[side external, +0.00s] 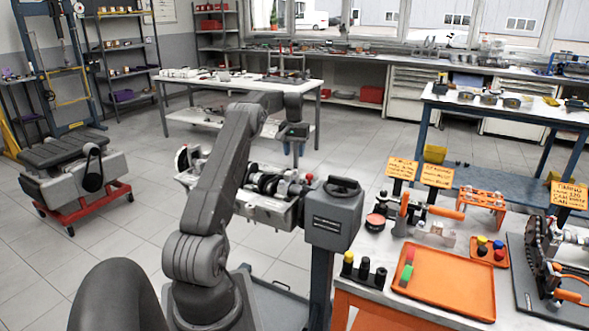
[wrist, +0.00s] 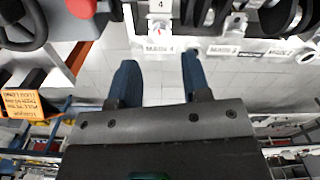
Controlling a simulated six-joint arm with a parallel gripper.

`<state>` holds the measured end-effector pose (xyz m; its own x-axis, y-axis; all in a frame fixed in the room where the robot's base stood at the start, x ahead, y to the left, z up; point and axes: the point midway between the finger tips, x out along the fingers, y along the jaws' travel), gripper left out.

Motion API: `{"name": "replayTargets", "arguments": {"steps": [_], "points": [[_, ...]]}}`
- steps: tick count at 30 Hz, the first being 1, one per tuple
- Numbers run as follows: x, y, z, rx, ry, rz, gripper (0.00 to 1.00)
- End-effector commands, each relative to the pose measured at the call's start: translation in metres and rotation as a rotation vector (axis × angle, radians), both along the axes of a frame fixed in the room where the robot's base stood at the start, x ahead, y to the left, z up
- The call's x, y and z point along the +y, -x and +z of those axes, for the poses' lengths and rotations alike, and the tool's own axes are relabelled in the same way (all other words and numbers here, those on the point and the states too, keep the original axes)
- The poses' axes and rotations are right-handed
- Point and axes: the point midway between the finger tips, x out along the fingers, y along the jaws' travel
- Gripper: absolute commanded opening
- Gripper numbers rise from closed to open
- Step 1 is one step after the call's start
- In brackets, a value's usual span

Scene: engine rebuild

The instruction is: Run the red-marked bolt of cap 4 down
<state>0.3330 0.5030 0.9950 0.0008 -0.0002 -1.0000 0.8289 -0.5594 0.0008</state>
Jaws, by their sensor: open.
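In the wrist view, a pale cap marked 4 (wrist: 158,6) is cut off by the top edge. Just below it a small red-marked bolt head (wrist: 157,27) shows, above a "MAIN 4" label (wrist: 160,49). How far the bolt is down cannot be told. My gripper (wrist: 160,72) is open and empty, its two blue fingers apart, with floor visible between them. In the side view my gripper (side external: 294,152) points down above the engine block (side external: 268,211) with its crankshaft (side external: 266,183). Cap 4 cannot be made out there.
A red knob (side external: 309,177) and a grey stand head (side external: 335,215) are at the block's right end. An orange tray (side external: 445,280) lies on the bench at right, with sockets (side external: 363,270) beside it. More labelled caps continue rightward in the wrist view.

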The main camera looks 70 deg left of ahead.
Motion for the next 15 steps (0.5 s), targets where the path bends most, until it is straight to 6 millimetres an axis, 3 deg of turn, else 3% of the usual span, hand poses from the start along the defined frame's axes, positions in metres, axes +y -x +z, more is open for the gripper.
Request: {"name": "replayTargets", "arguments": {"steps": [6, 15], "points": [[-0.001, 0.000, -0.042, 0.001, 0.002, 0.000, 0.44], [0.000, 0.000, -0.068, -0.001, -0.001, 0.001, 0.44]]}}
